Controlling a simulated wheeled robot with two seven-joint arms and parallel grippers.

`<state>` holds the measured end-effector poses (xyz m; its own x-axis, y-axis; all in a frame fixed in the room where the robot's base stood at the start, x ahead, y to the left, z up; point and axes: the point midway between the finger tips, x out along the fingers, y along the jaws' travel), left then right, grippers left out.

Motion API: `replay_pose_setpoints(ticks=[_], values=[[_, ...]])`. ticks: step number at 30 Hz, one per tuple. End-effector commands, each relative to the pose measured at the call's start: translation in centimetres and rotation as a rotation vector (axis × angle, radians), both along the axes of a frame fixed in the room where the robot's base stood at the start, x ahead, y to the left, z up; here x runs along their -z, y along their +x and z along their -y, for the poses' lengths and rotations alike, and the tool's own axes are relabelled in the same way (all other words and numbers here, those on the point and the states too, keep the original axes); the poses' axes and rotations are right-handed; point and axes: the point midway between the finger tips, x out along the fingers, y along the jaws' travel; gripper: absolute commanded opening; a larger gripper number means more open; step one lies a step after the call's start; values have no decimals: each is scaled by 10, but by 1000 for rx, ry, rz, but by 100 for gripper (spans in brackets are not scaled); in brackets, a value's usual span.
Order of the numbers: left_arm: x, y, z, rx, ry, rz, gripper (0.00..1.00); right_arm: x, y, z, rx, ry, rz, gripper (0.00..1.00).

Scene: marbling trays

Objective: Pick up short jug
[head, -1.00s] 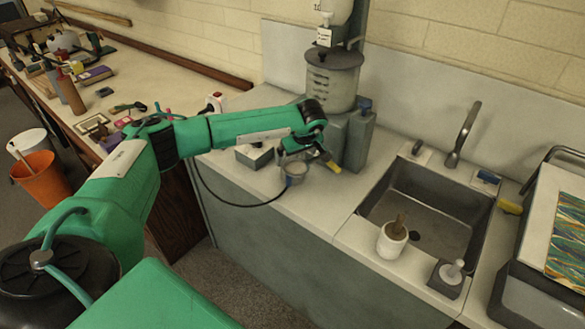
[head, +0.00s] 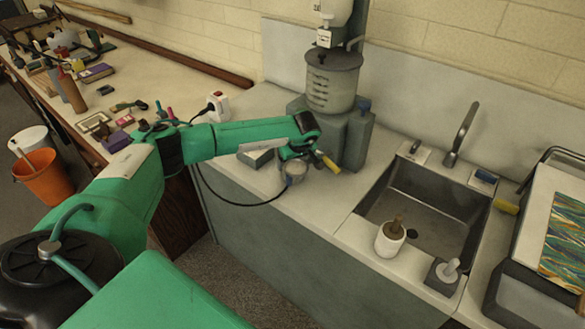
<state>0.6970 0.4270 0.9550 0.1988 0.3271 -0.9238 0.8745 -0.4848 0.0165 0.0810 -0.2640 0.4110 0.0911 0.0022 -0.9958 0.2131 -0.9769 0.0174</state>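A small grey round cup (head: 294,172), which looks like the short jug, is near the front edge of the counter, left of the sink. My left arm reaches over the counter from the left, and its gripper (head: 311,164) is at the cup, just behind and to the right of it. The wrist and gripper hide part of the cup. A small yellow piece (head: 328,162) shows beside the gripper; I cannot tell whether it belongs to it. The fingers are too small and covered to show if they hold the cup. My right gripper is not in view.
A grey machine with a clear vessel (head: 332,83) stands close behind the gripper. A grey box (head: 255,158) is left of the cup. The sink (head: 433,215) is to the right, with a white pot (head: 388,245) at its front edge. A black cable hangs over the counter's front.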

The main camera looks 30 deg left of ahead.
Motion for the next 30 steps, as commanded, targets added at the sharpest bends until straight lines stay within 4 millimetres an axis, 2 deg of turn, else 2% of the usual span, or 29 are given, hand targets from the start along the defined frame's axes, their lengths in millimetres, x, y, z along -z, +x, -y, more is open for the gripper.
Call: replay_pose_setpoints(ticks=[8, 15, 20, 30], values=[[-6, 1, 0, 1, 0, 3, 45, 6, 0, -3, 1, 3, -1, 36], [-35, -1, -1, 1, 0, 3, 45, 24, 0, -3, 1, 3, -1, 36], [-33, -28, -3, 2, 1, 1, 45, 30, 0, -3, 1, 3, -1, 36], [-31, -105, -9, 1, 1, 0, 45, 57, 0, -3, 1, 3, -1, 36]])
